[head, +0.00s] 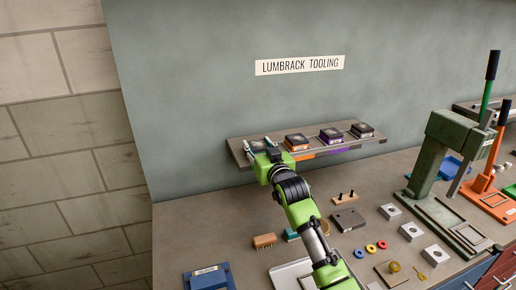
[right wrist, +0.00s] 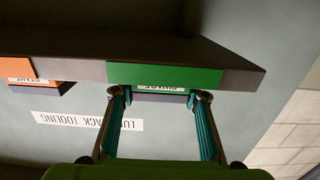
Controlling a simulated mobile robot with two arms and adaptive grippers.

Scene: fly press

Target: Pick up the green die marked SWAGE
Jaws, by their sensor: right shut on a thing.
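The green SWAGE die (head: 258,143) sits at the left end of the wall shelf (head: 350,146), mostly hidden by my right gripper (head: 259,148). In the right wrist view, which is upside down, the die (right wrist: 160,96) shows past the shelf's green edge strip (right wrist: 165,76). Its white label is partly cut off by that strip. The fingers of my right gripper (right wrist: 159,98) stand on either side of the die and are shut on it. I cannot tell whether the die is clear of the shelf. My left gripper is in no view.
An orange-marked die (head: 297,142), a purple-marked die (head: 331,135) and another die (head: 362,130) stand farther right on the shelf. Below lies a bench (head: 180,240) with a green press (head: 450,140), an orange press (head: 490,180), a blue box (head: 209,277) and small parts.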

